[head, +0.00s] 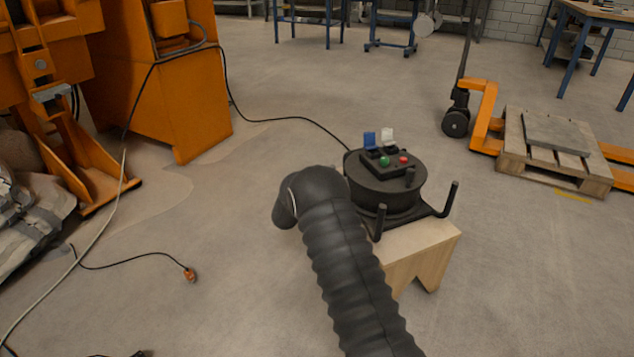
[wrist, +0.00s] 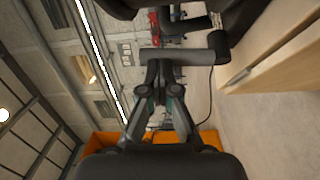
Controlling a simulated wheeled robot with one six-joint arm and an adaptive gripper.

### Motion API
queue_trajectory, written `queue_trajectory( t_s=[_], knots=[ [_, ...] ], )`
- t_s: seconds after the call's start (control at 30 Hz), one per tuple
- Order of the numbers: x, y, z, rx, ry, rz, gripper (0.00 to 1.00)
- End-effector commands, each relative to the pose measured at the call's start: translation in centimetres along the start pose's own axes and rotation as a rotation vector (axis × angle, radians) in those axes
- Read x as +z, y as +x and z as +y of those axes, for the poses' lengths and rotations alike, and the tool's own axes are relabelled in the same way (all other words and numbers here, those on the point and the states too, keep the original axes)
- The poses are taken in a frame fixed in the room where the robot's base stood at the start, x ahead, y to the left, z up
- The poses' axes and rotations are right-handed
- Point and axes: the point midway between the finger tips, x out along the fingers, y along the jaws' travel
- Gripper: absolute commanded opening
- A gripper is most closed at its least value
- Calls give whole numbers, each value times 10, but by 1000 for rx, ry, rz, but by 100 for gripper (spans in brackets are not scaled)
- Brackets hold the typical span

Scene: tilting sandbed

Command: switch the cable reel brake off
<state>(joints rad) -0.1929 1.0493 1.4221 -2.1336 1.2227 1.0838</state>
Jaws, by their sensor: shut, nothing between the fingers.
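The black cable reel (head: 385,190) sits on a wooden stool (head: 425,250) in the head view. On its top is a dark control box with a blue flap (head: 369,139), a pale flap (head: 387,136), a green button (head: 384,161) and a red button (head: 404,160). Which part is the brake I cannot tell. My sleeved arm hides the reel's lower left and my gripper in the head view. In the wrist view my gripper (wrist: 161,68) is shut and empty. Its tips are close to a dark post of the reel (wrist: 185,56); contact is unclear.
Upright posts (head: 448,198) rise from the reel's base. A black cable (head: 285,118) runs from the reel to an orange machine (head: 160,95). A pallet (head: 555,165) on an orange pallet truck stands at the right. The floor between is open.

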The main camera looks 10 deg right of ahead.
Motion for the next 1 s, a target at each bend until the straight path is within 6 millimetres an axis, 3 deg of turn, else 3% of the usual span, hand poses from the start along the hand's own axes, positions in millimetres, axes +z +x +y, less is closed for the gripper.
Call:
queue_trajectory(
  t_s=[0.27,0.43,1.0],
  knots=[
    [-2,-3,0,1,2,3,0],
    [-5,-17,-4,1,2,3,0],
    [-5,-117,-5,0,-1,-2,0]
  ],
)
